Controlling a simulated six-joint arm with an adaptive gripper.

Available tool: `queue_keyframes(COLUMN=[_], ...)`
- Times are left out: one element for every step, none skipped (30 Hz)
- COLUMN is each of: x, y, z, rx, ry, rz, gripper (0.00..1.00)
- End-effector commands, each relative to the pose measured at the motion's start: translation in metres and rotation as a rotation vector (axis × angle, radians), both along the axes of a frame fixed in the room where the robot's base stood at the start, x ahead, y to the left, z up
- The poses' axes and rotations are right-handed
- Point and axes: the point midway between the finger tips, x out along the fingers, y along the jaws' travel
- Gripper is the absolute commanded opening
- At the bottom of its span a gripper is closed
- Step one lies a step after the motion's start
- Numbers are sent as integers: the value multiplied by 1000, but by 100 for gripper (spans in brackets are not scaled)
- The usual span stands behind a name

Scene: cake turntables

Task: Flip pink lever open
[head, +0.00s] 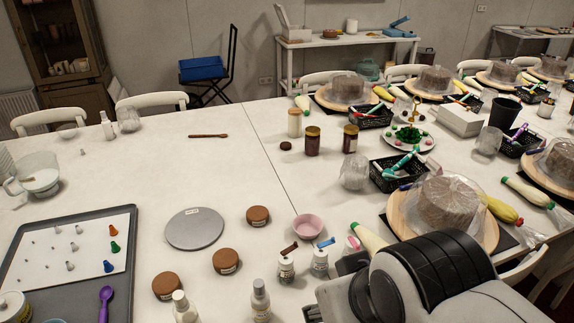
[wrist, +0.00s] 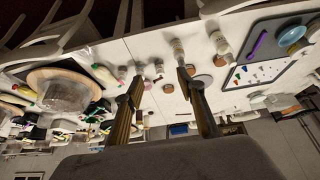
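A small pink lever or cap (head: 352,243) shows in the head view beside the pale cone-shaped bag, just behind my gripper's body. What it sits on is mostly hidden. To its left stand a small white bottle with a blue lever (head: 325,243) and another with a brown lever (head: 290,249). My gripper (wrist: 160,76) has its two fingers spread wide in the wrist view, with nothing held between them. The small bottles show beyond the fingertips there, apart from them; the pink lever is too small to make out surely in that view.
A pink bowl (head: 308,227) stands behind the small bottles. A cake on a wooden turntable (head: 398,220) is close on the right. Brown round jars (head: 227,261), a grey disc (head: 194,229) and a tray (head: 122,283) lie left. The table's middle left is clear.

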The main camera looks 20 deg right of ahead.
Motion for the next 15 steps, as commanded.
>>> queue_keyframes(x=[0,0,0,0,0,1,1,1,2,2,2,3,4,4,6], y=[0,0,-1,-1,-1,-1,-2,-2,-2,-3,-3,-3,-4,-4,-5], z=[0,0,0,-1,-1,-2,-3,-4,-6,-8,-10,-12,-14,-15,-18], rx=[0,0,0,0,0,0,0,0,0,0,0,0,1,1,1], ry=[0,0,2,4,6,10,15,20,28,35,43,54,63,72,83], rz=[-1,-1,-4,-4,-4,-7,-7,-8,-10,-11,-13,-15,-17,-19,-21], gripper=[22,14,4,0,0,0,0,0,0,0,0,0,0,0,0])
